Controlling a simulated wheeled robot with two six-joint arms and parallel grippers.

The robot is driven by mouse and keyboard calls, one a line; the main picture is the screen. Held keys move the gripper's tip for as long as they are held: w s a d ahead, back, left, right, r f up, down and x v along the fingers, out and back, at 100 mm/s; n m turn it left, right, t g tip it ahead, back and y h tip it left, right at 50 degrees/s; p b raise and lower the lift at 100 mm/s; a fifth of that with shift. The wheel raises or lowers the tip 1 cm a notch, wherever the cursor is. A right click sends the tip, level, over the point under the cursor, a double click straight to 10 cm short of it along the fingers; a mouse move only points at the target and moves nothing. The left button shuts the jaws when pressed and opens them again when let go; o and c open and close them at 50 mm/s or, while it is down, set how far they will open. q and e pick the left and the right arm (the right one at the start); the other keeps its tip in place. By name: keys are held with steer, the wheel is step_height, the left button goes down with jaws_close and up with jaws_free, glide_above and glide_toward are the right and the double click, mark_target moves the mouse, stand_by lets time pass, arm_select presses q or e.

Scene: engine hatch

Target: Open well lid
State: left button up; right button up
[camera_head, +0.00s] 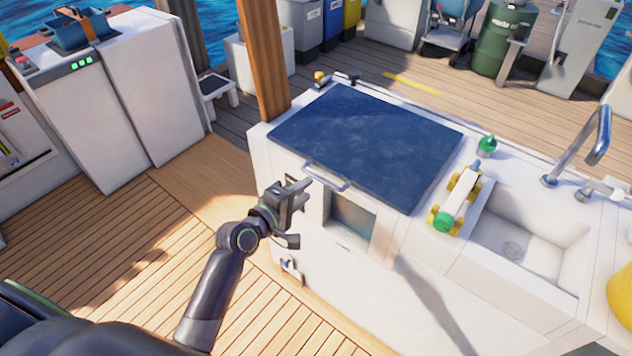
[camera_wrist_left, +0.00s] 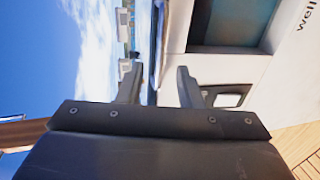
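The well lid (camera_head: 370,140) is a dark blue flat panel lying closed on top of the white counter. A silver bar handle (camera_head: 326,178) sits at its front edge. My left gripper (camera_head: 298,212) is just in front of and left of the handle, beside the counter's front face. In the left wrist view its two fingers (camera_wrist_left: 158,80) are spread apart with nothing clasped between them. A pale edge, likely the lid or handle, shows beyond them. Whether a finger touches the handle cannot be told. My right gripper is not in view.
The white counter (camera_head: 300,220) has a window panel (camera_head: 351,217) below the lid. A wooden post (camera_head: 263,60) rises behind the counter's left corner. Open deck (camera_head: 180,230) lies left.

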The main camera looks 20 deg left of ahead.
mark_target(319, 180)
arm_select(q)
steer(key=x, duration=0.5)
steer(key=shift+w+d, duration=0.1)
steer(key=shift+w, duration=0.2)
steer(key=shift+c, duration=0.3)
jaws_close()
